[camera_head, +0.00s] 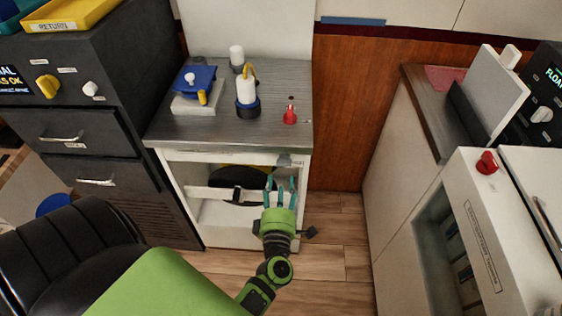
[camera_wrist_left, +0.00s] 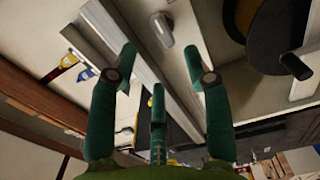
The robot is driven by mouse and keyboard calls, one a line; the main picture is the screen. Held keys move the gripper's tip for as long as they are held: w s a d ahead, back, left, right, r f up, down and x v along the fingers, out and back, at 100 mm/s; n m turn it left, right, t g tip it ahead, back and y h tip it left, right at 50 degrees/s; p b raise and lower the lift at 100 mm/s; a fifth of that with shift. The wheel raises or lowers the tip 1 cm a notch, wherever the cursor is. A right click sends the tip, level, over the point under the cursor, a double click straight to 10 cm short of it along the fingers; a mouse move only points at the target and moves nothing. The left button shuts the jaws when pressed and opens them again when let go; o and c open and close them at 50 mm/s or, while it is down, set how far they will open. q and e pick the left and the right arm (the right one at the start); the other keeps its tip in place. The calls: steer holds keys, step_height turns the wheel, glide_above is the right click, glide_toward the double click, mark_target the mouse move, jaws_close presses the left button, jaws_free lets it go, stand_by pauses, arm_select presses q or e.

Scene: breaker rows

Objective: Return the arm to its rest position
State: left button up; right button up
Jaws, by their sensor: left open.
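My left arm (camera_head: 277,268) is green and black and reaches forward from the bottom of the head view. Its gripper (camera_head: 281,187) is in front of the open white cabinet (camera_head: 190,210) under the grey counter. The teal fingers are spread and hold nothing. In the left wrist view the open fingers (camera_wrist_left: 165,65) have cabinet parts beyond them, with a dark and yellow round thing (camera_wrist_left: 275,40) at the upper right. Whether any finger touches the cabinet, I cannot tell. My right gripper is in neither view.
On the counter (camera_head: 215,128) stand a blue-topped block (camera_head: 195,78), a white and yellow item (camera_head: 247,90) and a red knob-like item (camera_head: 290,115). A dark drawer unit (camera_head: 80,130) is at left. A white unit with a red knob (camera_head: 487,162) is at right. Wooden floor (camera_head: 335,270) is clear between.

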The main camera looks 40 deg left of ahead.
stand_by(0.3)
arm_select(q)
steer(key=s+d+f+m+g+h, duration=0.1)
steer(key=s+d+f+m+h, duration=0.3)
steer(key=f, duration=0.4)
steer(key=s+d+f+m+g+h, duration=0.1)
steer(key=d+f+m+g+h, duration=0.15)
steer(key=f+m, duration=0.5)
steer(key=s+d+f+m+g+h, duration=0.1)
steer(key=s+d+f+m+h, duration=0.3)
steer(key=f, duration=0.5)
steer(key=s+a+f+m+g, duration=0.2)
steer(key=s+f+m+g, duration=0.3)
steer(key=s, duration=0.8)
steer(key=s+a+f+m+g, duration=0.3)
steer(key=s+f+m, duration=0.3)
steer(key=s+f, duration=0.4)
steer(key=s+g+y, duration=0.1)
steer(key=s, duration=0.2)
steer(key=shift+s+a+f+g, duration=0.15)
steer(key=shift+a+f+g, duration=0.05)
steer(key=shift+f+g, duration=0.15)
